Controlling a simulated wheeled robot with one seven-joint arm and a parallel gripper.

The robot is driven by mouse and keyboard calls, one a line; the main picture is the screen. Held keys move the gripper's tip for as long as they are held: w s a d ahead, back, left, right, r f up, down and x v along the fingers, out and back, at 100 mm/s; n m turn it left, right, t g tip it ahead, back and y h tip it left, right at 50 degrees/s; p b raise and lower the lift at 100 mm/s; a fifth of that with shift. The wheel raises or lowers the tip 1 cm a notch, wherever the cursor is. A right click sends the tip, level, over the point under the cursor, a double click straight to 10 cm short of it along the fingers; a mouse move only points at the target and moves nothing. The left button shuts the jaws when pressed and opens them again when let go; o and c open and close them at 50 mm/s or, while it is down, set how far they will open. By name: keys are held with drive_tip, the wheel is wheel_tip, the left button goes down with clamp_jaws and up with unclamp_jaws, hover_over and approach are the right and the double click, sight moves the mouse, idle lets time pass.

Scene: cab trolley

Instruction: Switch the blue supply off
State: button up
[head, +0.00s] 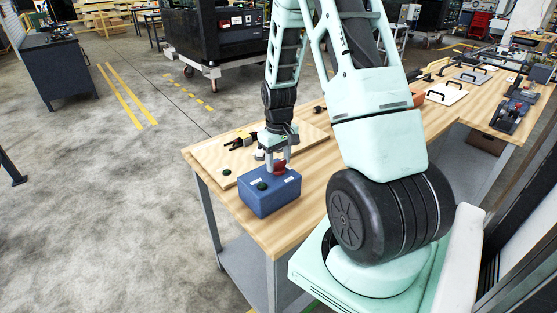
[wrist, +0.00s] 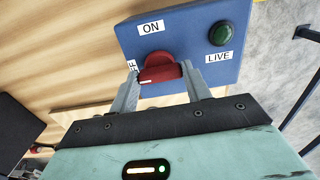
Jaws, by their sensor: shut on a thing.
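The blue supply box (head: 268,201) stands at the near left corner of the wooden bench. Its red knob (wrist: 162,68) lies between the two fingers of my gripper (wrist: 160,82), which is shut on it. The knob also shows in the head view (head: 280,168), under my gripper (head: 279,160). In the wrist view the box (wrist: 190,40) carries an ON label (wrist: 151,27), a second label (wrist: 132,66) partly hidden at the left finger, and a dark green lamp (wrist: 222,33) beside a LIVE label (wrist: 218,57). A small white mark shows on the knob.
Farther right on the bench (head: 305,210) are panels with black handles (head: 447,93) and dark clamp-like devices (head: 510,115). The floor left of the bench is clear.

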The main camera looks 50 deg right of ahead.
sight(278, 162)
drive_tip(key=o, duration=1)
wheel_tip(278, 162, up, 18)
drive_tip(key=shift+f+b, duration=0.25)
drive_tip(key=shift+b, duration=0.85)
